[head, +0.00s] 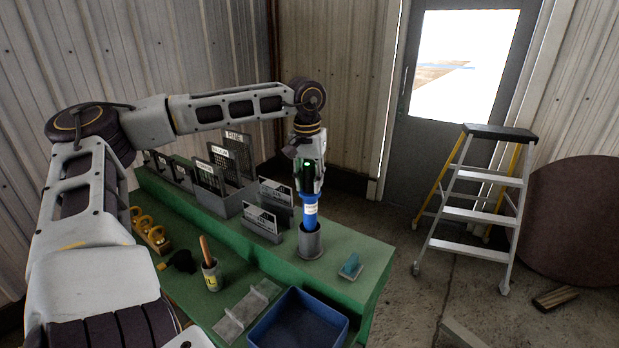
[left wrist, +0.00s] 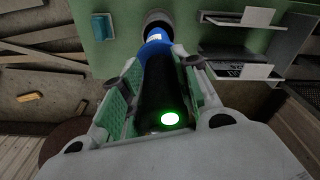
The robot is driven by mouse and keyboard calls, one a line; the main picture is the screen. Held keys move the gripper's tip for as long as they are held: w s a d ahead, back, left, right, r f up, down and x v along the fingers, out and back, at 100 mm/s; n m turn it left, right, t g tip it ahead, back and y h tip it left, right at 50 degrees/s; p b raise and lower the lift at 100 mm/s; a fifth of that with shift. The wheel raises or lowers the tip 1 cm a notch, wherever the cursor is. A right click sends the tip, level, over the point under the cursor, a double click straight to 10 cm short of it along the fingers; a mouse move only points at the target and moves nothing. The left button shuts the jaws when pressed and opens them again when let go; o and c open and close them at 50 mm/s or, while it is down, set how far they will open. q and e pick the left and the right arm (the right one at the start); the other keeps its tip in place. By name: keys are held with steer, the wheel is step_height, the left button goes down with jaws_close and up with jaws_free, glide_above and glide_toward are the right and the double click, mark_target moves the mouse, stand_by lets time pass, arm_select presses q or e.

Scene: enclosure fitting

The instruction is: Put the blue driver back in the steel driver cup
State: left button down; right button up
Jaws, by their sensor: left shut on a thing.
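The blue driver (head: 310,212) is upright, with a blue body, a white label and a black upper part. My left gripper (head: 309,184) is shut on its black upper part from above. The steel driver cup (head: 310,242) stands on the green bench, and the driver's lower end meets its mouth. The cup hides the tip, so how deep it sits cannot be told. In the left wrist view the driver (left wrist: 158,42) lies between the finger pads, with a green light on its end, and the cup (left wrist: 158,20) is beyond it. My right gripper is not in view.
On the green bench (head: 362,262), grey bins with labelled cards (head: 262,222) stand behind and left of the cup. A teal block (head: 351,265) is at right, a blue tray (head: 300,325) in front, and a marked cup with an orange-handled tool (head: 211,275) at left.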

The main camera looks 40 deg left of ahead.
mark_target(309, 190)
arm_select(q)
steer(key=shift+f+b, duration=1)
steer(key=shift+f, duration=0.65)
steer(key=c, duration=1)
jaws_free()
steer(key=shift+f, duration=0.15)
steer(key=shift+s+d+r, duration=0.1)
steer(key=shift+s+r, duration=0.1)
steer(key=shift+r, duration=1.85)
steer(key=shift+s+d+r, duration=0.1)
steer(key=shift+s+r, duration=0.1)
steer(key=shift+r, duration=1.8)
steer(key=shift+s+r, duration=0.2)
steer(key=shift+r, duration=1.85)
